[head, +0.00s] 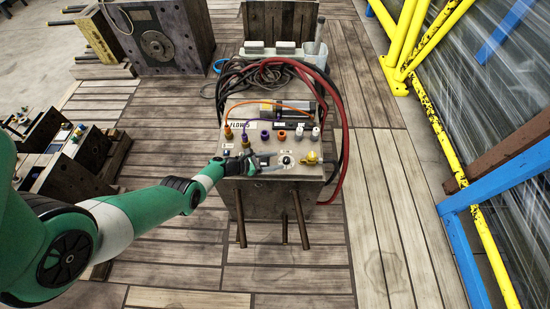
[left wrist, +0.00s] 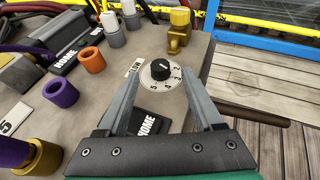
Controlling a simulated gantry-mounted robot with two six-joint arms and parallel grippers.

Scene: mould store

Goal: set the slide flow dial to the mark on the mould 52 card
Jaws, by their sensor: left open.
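The flow dial (left wrist: 161,72) is a black knob with a white pointer line on a pale numbered disc. It sits on the mould's top plate, beside a small white label (left wrist: 134,67). In the head view the dial (head: 287,160) is near the plate's front edge. My left gripper (head: 268,163) is open just left of it. In the left wrist view the open fingers (left wrist: 162,80) reach toward the dial from either side; contact cannot be told. The pointer's exact reading is too small to tell. I cannot make out a mould 52 card. My right gripper is not in view.
A yellow fitting (head: 312,158) stands close beside the dial. Orange, purple and white connectors stand behind, with red and black hoses (head: 335,90) looping at the right. A yellow railing (head: 437,120) stands right.

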